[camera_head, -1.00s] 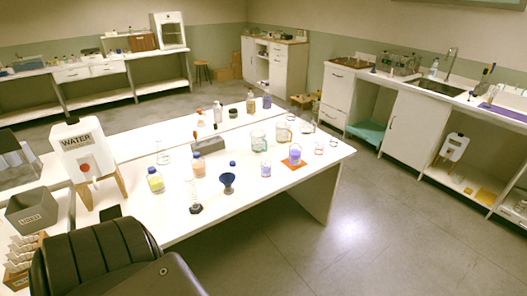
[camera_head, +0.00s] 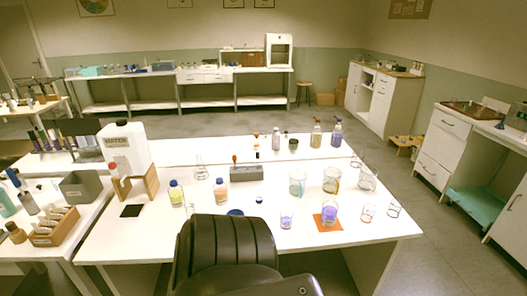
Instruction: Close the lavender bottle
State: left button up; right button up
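A bottle with purple contents (camera_head: 337,133) stands upright at the back of the white table, right of an amber-toned bottle (camera_head: 316,133). A glass vessel with purple contents (camera_head: 329,214) stands on an orange mat (camera_head: 318,224) near the front right. A smaller glass with some purple in it (camera_head: 287,219) stands to its left. I cannot tell which of these is the lavender bottle, and labels are too small to read. A small dark blue piece (camera_head: 259,199), perhaps a cap, lies mid-table. Neither of my grippers is in view.
A black padded chair back (camera_head: 228,243) stands before the table's front edge and hides part of a blue funnel (camera_head: 235,212). Open floor lies to the right.

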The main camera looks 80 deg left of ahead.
aim_at(329, 210)
jog(key=u, duration=0.6)
jog(key=i, duration=0.85)
jog(key=u, duration=1.2)
jog(key=i, duration=0.35)
jog(key=u, duration=0.25)
